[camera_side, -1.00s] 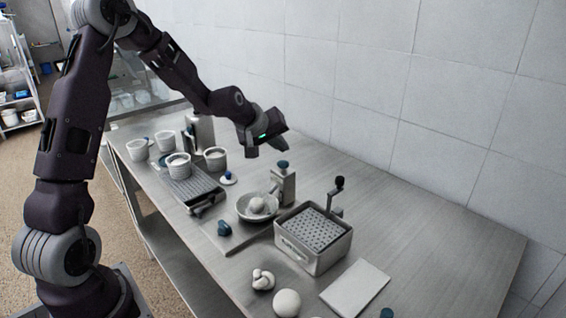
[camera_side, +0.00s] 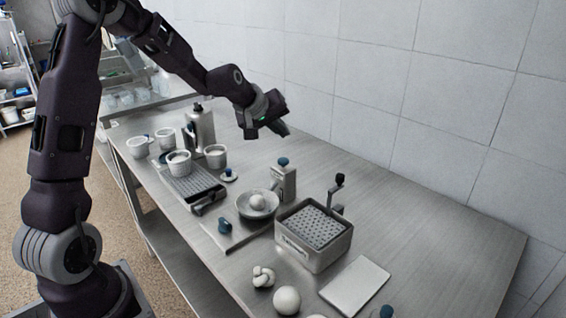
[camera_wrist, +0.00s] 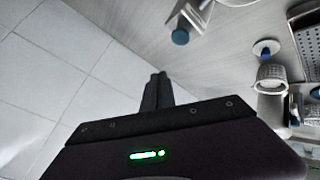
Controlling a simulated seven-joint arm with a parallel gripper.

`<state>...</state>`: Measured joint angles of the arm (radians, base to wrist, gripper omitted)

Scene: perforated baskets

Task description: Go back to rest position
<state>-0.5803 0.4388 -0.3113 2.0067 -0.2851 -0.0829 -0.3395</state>
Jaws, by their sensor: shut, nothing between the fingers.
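My gripper (camera_side: 266,130) hangs in the air above the back of the steel table (camera_side: 420,225), near the tiled wall. It is shut and empty. In the wrist view its fingers (camera_wrist: 158,78) lie together. The perforated basket (camera_side: 318,228) sits in a square metal box (camera_side: 312,256) on the table, to the right of and below my gripper. Nothing touches the gripper.
A bottle with a blue cap (camera_side: 284,182) stands below my gripper. A bowl with a white ball (camera_side: 257,203), a rack (camera_side: 190,185), several white cups (camera_side: 215,156) and a taller dispenser (camera_side: 200,126) stand to the left. The table's right side is clear.

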